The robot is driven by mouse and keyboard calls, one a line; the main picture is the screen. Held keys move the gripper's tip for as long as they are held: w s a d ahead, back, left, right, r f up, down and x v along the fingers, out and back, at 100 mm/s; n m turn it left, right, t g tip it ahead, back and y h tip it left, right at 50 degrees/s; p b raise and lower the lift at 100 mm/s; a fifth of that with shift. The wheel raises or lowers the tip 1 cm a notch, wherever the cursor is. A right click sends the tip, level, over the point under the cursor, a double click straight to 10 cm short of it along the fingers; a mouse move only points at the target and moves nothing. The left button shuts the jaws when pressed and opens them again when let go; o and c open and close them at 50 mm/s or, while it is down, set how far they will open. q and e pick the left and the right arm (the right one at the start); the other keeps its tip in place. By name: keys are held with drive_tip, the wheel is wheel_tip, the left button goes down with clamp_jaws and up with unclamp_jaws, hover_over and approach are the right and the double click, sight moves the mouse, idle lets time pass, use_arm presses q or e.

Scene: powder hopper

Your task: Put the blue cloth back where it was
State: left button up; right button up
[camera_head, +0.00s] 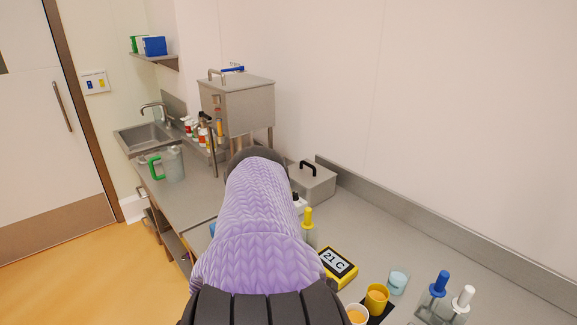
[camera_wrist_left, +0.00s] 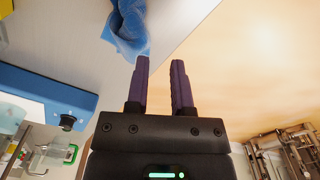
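The blue cloth (camera_wrist_left: 126,30) is crumpled at the top of the left wrist view, by the edge of a pale grey surface. My left gripper (camera_wrist_left: 159,62) points toward that edge. Its two dark purple fingers are apart with nothing between them. The cloth lies just beyond and to the left of the left-hand fingertip; I cannot tell whether they touch. In the head view, my purple-sleeved arm covers the middle and hides the left gripper. A small blue patch shows left of the sleeve; I cannot tell what it is. My right gripper is out of view.
A steel hopper (camera_head: 237,104) stands at the back, with a lidded steel box (camera_head: 313,184) nearer. A clear jug (camera_head: 173,164) stands by the sink (camera_head: 146,136). A yellow temperature display (camera_head: 339,267), cups and handled tools crowd the right. A blue-framed object (camera_wrist_left: 52,88) is near the left gripper.

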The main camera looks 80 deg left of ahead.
use_arm(q)
drive_tip(key=a, duration=0.1)
drive_tip(key=a+f, duration=0.1)
drive_tip(key=a, duration=0.1)
drive_tip(key=shift+s+f, duration=0.3)
drive_tip(key=shift+s, duration=0.05)
clamp_jaws()
drive_tip(key=shift+a+f, duration=0.2)
drive_tip(key=shift+f, duration=0.35)
drive_tip(key=shift+a+f, duration=0.2)
drive_tip(key=shift+f, duration=0.8)
drive_tip(key=shift+f, duration=0.15)
wheel_tip(320, 180, down, 5)
drive_tip(key=b, duration=0.5)
